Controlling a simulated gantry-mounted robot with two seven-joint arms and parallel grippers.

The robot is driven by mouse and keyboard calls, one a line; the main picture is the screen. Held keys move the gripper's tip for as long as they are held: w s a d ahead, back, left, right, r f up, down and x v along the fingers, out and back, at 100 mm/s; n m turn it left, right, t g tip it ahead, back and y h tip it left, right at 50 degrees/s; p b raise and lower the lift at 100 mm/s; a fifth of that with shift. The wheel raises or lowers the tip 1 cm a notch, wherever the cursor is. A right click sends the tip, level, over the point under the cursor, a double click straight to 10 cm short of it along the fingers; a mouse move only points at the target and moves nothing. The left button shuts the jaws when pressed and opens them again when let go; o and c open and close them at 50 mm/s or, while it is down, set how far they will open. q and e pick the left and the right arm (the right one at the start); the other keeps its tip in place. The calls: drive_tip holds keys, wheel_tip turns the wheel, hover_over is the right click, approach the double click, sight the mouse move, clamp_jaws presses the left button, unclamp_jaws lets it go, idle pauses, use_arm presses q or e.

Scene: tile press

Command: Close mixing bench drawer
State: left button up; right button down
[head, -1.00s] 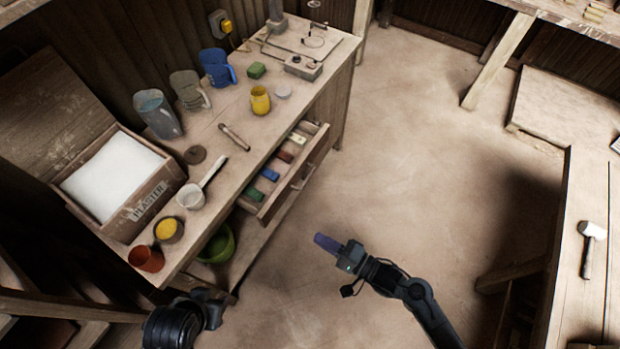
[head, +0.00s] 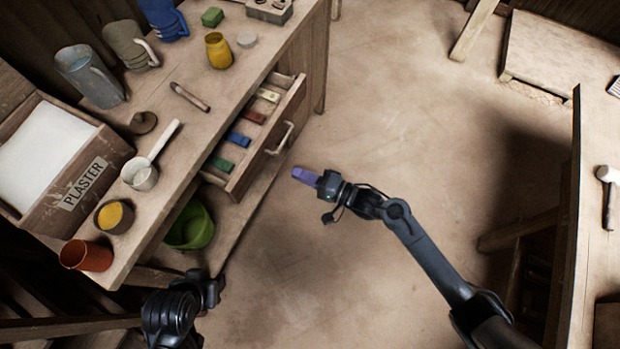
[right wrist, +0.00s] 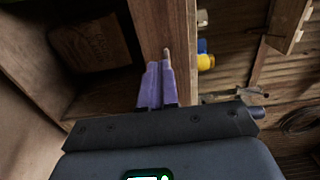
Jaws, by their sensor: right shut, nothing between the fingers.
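In the head view the mixing bench drawer (head: 262,160) stands pulled out from the bench (head: 190,122). Several coloured blocks lie inside it, among them a blue one (head: 238,139) and a green one (head: 221,163). Its metal handle (head: 279,139) is on the outer front. My right gripper (head: 298,173) has purple fingers, shut and empty, over the floor just to the right of the drawer front, apart from it. The fingers also show in the right wrist view (right wrist: 155,85), pointing toward woodwork. My left gripper (head: 212,290) is dark, below the bench's near corner; its fingers are unclear.
Mugs, a yellow cup (head: 218,51), a white ladle-like pot (head: 140,174) and a red cup (head: 86,256) stand on the bench. A green bucket (head: 192,226) sits below. Open floor lies to the right, bounded by a second table (head: 598,130) with a hammer (head: 607,190).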

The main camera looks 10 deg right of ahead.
sight(262, 157)
drive_tip(key=b+x, duration=0.2)
drive_tip(key=x, duration=0.6)
drive_tip(key=shift+w+a+f, duration=0.1)
drive_tip(key=shift+w+a, duration=0.05)
use_arm(q)
drive_tip(key=shift+f+b, duration=0.4)
drive_tip(key=shift+f, duration=1.25)
use_arm(e)
drive_tip(key=shift+w+a, duration=0.35)
drive_tip(key=shift+a, duration=0.1)
